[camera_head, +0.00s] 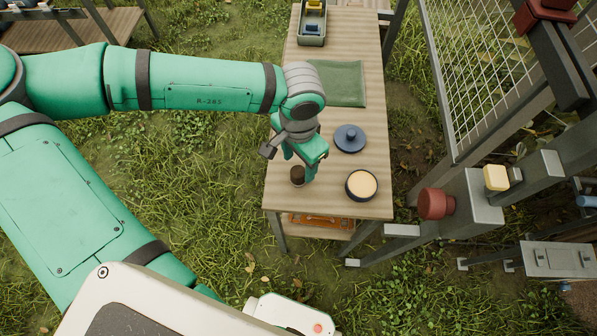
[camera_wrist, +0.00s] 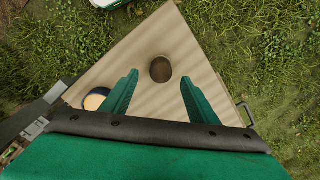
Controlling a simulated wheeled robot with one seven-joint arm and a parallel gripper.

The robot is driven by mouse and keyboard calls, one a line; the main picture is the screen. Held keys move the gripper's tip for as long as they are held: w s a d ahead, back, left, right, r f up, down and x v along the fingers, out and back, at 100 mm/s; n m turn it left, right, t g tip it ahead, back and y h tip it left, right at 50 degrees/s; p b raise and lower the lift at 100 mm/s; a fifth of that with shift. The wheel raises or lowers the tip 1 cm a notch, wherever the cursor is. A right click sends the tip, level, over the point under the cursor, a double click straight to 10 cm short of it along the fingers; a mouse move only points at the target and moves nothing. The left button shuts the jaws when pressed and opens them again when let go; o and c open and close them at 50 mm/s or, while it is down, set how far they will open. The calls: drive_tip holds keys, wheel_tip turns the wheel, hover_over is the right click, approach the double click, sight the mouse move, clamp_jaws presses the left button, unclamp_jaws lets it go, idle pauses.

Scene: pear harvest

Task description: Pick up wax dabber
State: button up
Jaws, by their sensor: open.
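The wax dabber appears to be the small dark brown round-topped piece (camera_head: 297,174) near the front left corner of the wooden table. In the wrist view the brown piece (camera_wrist: 160,69) shows from above, between and slightly beyond the two green fingertips. My gripper (camera_head: 299,166) is open and points down over it, one finger on each side in the picture. In the wrist view my gripper (camera_wrist: 159,79) is empty. I cannot tell how high the fingertips are above the piece, and its lower part is hard to make out.
A dark round tin of pale wax (camera_head: 361,185) stands to the right on the table (camera_head: 283,202). A blue knobbed lid (camera_head: 349,138) lies behind it. A green cloth (camera_head: 340,82) and a grey bin (camera_head: 312,28) are farther back. A metal frame with mesh (camera_head: 470,75) stands right of the table.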

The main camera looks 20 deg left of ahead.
sight(298, 171)
drive_tip(key=shift+a+f, duration=0.2)
drive_tip(key=shift+f, duration=2.5)
drive_tip(key=shift+s, duration=0.1)
drive_tip(key=shift+d, duration=0.1)
drive_tip(key=c, duration=1.1)
drive_tip(key=shift+c, duration=0.2)
drive_tip(key=shift+r, duration=0.2)
